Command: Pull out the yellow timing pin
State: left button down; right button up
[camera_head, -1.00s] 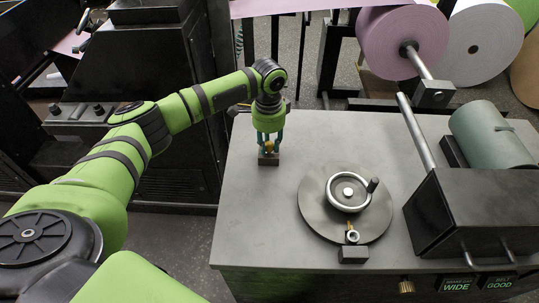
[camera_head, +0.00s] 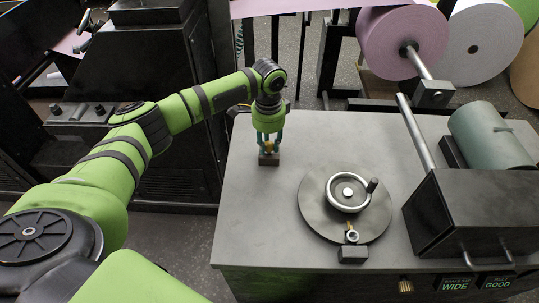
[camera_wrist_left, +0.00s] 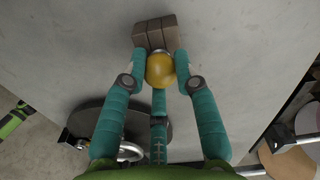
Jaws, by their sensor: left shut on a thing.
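The yellow timing pin shows as a round yellow knob (camera_wrist_left: 160,70) in the left wrist view, between my teal fingers. In the head view the small yellow knob (camera_head: 269,147) sits just above a small dark block (camera_head: 268,159) on the grey table top. The block (camera_wrist_left: 155,33) lies right behind the knob in the wrist view. My left gripper (camera_head: 269,143) points down and is shut on the knob. The shaft is hidden, so I cannot tell how far it sits in the block. My right gripper is not in view.
A dark round plate (camera_head: 314,206) with a handwheel (camera_head: 333,188) stands right of the block. A small dark block with a ring-topped fitting (camera_head: 352,237) is at its front. A black housing (camera_head: 470,215) and grey-green roller (camera_head: 490,135) take the table's right side. The left front top is clear.

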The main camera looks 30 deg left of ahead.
aim_at(269, 143)
pick_arm(q)
jog(key=shift+r+p, duration=0.1)
jog(key=shift+p, duration=0.25)
dwell(1.1)
jog(key=shift+r, duration=0.1)
jog(key=shift+r+p, duration=3)
jog(key=shift+p, duration=0.85)
